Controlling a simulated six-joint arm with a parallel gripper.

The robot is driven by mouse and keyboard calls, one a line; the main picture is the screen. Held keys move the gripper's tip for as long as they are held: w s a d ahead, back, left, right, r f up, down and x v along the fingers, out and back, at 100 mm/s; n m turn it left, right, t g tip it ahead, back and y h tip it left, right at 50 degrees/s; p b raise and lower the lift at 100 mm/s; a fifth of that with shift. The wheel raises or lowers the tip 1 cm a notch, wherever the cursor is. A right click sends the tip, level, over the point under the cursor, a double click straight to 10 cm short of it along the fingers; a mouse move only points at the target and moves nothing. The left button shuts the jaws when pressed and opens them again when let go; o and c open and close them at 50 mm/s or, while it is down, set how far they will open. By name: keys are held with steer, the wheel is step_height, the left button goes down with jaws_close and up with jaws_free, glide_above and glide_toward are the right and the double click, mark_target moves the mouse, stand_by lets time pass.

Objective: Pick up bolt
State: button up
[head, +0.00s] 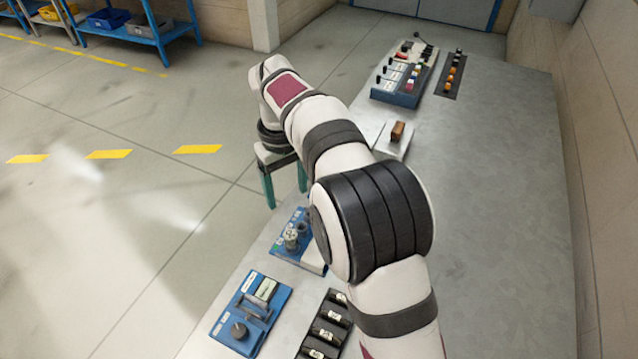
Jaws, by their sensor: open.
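I cannot clearly make out a bolt in the head view. Small grey metal parts (291,238) stand on a blue board (281,252) near the table's left edge, partly covered by my arm; whether one is the bolt is too small to tell. My gripper (286,197) points down with its two teal fingers apart. It is open, with nothing seen between the fingers. In the picture it is above and slightly left of this board, by the table's left edge.
A blue fixture (250,312) and a black rack (327,328) of several labelled items are at the front. A brown block (398,130) sits on a pale plate. A blue control panel (404,88) and black strip (453,77) stand farther back. The table's right side (500,200) is clear.

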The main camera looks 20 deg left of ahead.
mark_target(290, 234)
steer(key=f, duration=1.5)
steer(key=shift+s+a+f, duration=0.1)
steer(key=shift+s+f, duration=0.15)
jaws_close()
